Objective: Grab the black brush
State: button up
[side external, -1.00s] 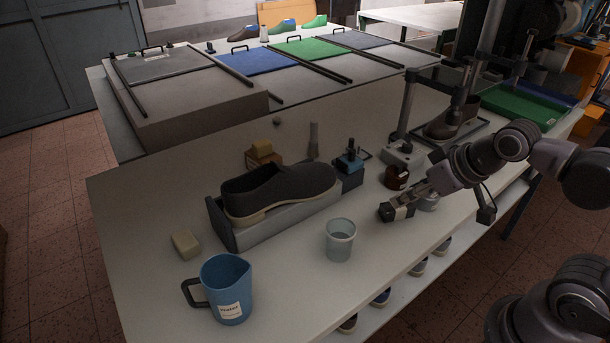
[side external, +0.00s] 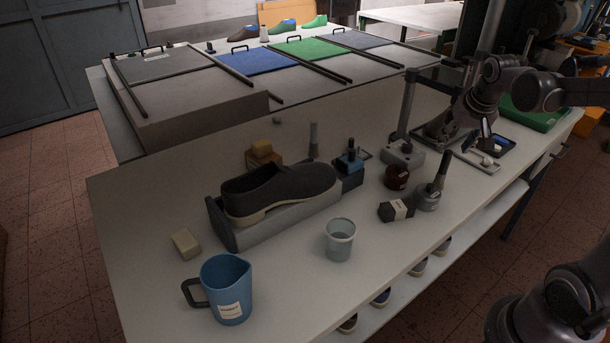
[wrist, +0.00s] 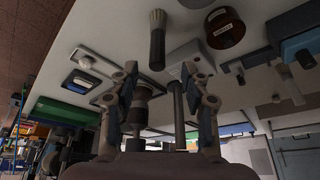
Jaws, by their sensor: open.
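A brown jar (side external: 397,177), a black block with a white label (side external: 396,210) and a stand base (side external: 402,153) crowd the near area. A post (wrist: 178,105) shows between my fingers. A shoe (side external: 280,188), a cup (side external: 340,240) and a blue jug (side external: 227,290) stand left.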

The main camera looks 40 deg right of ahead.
aim_at(442, 166)
jog(key=shift+x, duration=5.45)
jog(key=shift+s+d, duration=0.15)
grip_shut()
